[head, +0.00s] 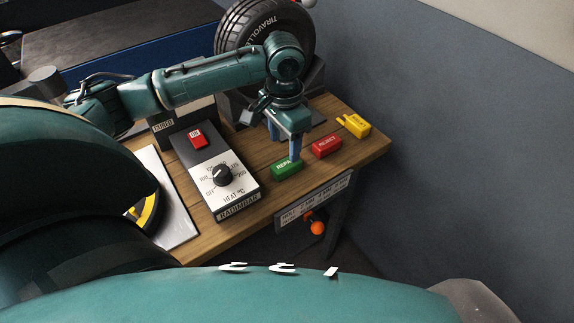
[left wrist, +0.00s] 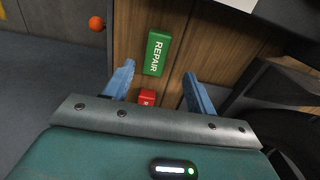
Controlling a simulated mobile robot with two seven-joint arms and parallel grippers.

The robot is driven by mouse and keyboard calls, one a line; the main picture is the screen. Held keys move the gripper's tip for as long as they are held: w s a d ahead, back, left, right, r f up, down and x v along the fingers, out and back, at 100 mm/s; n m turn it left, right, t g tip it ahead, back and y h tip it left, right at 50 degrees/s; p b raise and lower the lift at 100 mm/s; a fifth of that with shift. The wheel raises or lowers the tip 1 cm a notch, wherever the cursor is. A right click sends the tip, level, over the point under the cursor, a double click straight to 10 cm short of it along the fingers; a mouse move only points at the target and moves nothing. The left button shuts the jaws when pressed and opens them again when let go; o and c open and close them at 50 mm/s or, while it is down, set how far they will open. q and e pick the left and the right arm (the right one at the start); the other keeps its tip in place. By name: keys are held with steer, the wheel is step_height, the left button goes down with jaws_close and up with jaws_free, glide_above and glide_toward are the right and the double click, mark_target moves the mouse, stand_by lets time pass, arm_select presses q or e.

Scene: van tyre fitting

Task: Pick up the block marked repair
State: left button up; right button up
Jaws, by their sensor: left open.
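The green block marked REPAIR (head: 286,168) lies on the wooden bench near its front edge. My left gripper (head: 292,150) points down just behind it and partly covers its lettering. In the left wrist view the green block (left wrist: 157,50) shows whole, a little beyond the open fingertips (left wrist: 158,72) and between their lines. Whether the fingers touch the bench cannot be told. My right gripper is not in view.
A red block marked REJECT (head: 326,146) and a yellow block (head: 354,125) lie to the right on the bench (head: 372,147). A heat control box (head: 215,170) stands left of the green block. A tyre (head: 263,30) stands behind. An orange ball (head: 317,228) hangs below the front edge.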

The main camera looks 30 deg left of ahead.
mark_target(286, 163)
arm_select(q)
steer(key=f, duration=0.6)
steer(key=shift+s+d+f, duration=0.1)
steer(key=shift+d+f, duration=0.2)
steer(key=c, duration=1.1)
